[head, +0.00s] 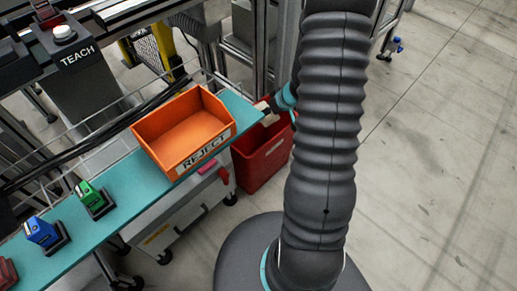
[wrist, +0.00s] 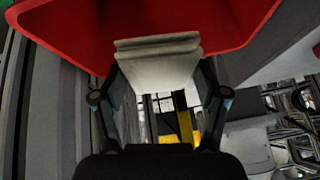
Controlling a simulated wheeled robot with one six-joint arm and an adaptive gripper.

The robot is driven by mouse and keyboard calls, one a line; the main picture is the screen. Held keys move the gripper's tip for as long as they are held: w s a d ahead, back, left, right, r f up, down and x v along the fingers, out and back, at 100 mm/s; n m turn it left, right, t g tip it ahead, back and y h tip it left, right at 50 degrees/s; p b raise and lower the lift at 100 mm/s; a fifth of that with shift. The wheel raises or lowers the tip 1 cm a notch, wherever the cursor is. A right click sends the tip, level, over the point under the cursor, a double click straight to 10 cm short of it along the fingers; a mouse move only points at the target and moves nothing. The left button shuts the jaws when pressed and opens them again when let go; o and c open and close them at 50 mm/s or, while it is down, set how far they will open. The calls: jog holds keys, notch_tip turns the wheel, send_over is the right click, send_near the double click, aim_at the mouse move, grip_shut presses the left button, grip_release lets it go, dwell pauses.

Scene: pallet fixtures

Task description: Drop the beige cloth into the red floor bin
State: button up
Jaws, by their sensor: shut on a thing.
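The beige cloth (wrist: 157,68) is folded and held between the two fingers of my gripper (wrist: 158,80) in the wrist view. A small pale part of the cloth (head: 269,119) shows in the head view. The red floor bin (head: 262,158) stands on the floor beyond the bench end, and my arm hides its right side. My gripper (head: 266,106) is at the bin's top, partly hidden by my arm. In the wrist view the red bin (wrist: 245,18) spreads behind the cloth, its rim around it. I cannot tell how far the cloth is above the rim.
An orange REJECT tray (head: 185,130) sits on the teal bench (head: 130,190) left of the bin. Green (head: 90,195) and blue (head: 42,232) blocks stand in dark holders on the bench. A TEACH post (head: 75,60) is at upper left. The floor at right is open.

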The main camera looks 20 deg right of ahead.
jog(key=f+b, duration=0.3)
jog(key=shift+a+f, duration=0.2)
jog(key=shift+f, duration=0.05)
jog(key=shift+f+b, duration=0.75)
jog(key=shift+b, duration=0.35)
jog(key=o, duration=1.2)
jog(key=shift+o, duration=0.2)
jog(key=shift+d+r, duration=0.1)
jog(key=v, duration=1.2)
